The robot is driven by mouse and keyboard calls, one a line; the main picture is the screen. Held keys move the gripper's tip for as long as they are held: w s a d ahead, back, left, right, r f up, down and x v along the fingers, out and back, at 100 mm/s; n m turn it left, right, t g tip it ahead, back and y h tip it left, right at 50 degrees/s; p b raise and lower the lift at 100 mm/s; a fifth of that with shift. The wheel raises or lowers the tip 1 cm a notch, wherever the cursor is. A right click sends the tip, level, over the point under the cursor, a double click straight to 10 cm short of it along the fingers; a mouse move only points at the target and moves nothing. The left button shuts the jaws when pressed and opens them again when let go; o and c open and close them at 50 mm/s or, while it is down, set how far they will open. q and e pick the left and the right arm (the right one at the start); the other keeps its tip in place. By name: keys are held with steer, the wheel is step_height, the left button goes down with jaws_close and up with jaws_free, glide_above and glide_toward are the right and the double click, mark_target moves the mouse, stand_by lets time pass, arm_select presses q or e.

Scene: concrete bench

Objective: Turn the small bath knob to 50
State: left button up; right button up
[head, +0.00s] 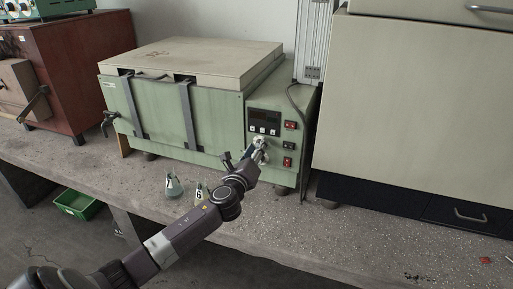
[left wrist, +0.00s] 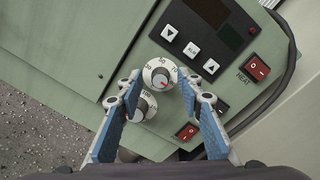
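The green bath (head: 190,105) stands on the bench with its control panel on the right side. In the left wrist view a round knob with a white numbered dial (left wrist: 160,75) sits on the panel, with a red mark at its lower right; the numbers are too small to read surely. A second dial knob (left wrist: 143,106) is below left, partly covered by a finger. My left gripper (left wrist: 160,82) is open, its blue-padded fingers apart on either side of the upper knob; contact cannot be told. In the head view my left gripper (head: 257,148) covers part of the knobs.
Red switches (left wrist: 257,68) and push buttons (left wrist: 191,49) are close to the knobs. Two labelled flasks, one at the left (head: 174,186) and one at the right (head: 200,193), stand on the bench near my left arm. A large cabinet (head: 410,110) is right of the bath.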

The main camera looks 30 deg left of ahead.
arm_select(q)
jaws_close()
stand_by(0.3)
